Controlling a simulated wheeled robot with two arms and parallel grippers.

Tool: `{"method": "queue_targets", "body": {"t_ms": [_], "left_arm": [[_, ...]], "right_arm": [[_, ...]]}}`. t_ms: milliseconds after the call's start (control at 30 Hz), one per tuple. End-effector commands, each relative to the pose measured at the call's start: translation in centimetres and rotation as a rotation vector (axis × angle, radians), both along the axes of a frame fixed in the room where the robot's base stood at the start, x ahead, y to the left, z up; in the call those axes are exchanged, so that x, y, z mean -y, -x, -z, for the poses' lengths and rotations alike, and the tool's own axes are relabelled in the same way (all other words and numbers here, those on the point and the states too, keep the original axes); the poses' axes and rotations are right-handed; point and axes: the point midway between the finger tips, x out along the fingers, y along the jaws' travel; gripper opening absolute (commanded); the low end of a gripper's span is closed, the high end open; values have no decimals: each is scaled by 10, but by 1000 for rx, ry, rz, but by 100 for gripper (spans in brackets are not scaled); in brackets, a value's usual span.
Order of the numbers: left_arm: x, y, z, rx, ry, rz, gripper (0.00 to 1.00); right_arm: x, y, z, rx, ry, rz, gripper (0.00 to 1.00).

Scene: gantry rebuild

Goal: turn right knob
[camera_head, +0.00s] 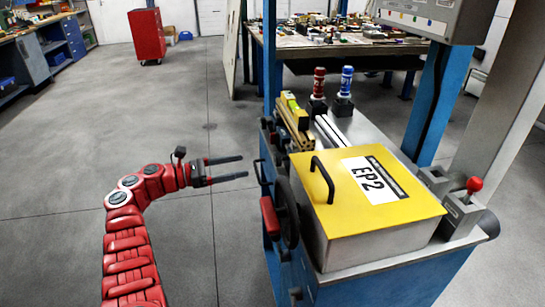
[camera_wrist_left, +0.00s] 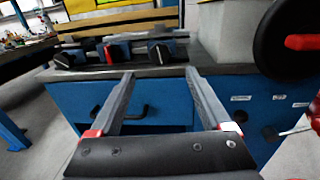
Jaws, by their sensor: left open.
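A row of knobs sits on the front edge of the blue workstation in the left wrist view. The right knob (camera_wrist_left: 159,53) is black with a pale pointer mark. A knob with a red part (camera_wrist_left: 107,53) is left of it, and another black knob (camera_wrist_left: 66,60) is farther left. My left gripper (camera_head: 243,167) is open and empty, left of the workstation in the head view. In the left wrist view its fingers (camera_wrist_left: 159,74) point toward the panel below the right knob, apart from it. My right gripper is out of view.
A black handwheel (camera_head: 288,226) with a red handle is on the workstation's side. A black drawer handle (camera_wrist_left: 132,112) sits below the knobs. A yellow EP2 cover (camera_head: 335,205) tops the workstation. Open floor lies left; a red cabinet (camera_head: 147,36) stands far back.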

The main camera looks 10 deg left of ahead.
Motion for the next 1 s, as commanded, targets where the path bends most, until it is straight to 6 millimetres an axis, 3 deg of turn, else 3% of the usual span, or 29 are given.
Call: {"method": "queue_targets", "body": {"t_ms": [300,500,900,1000], "left_arm": [[69,-29,-1,-4,4,2,81],[93,-39,0,-3,2,1,81],[100,-43,1,-2,2,-1,81],[100,-43,1,-2,2,-1,63]], "right_arm": [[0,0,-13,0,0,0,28],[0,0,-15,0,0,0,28],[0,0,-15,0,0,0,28],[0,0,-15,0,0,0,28]]}}
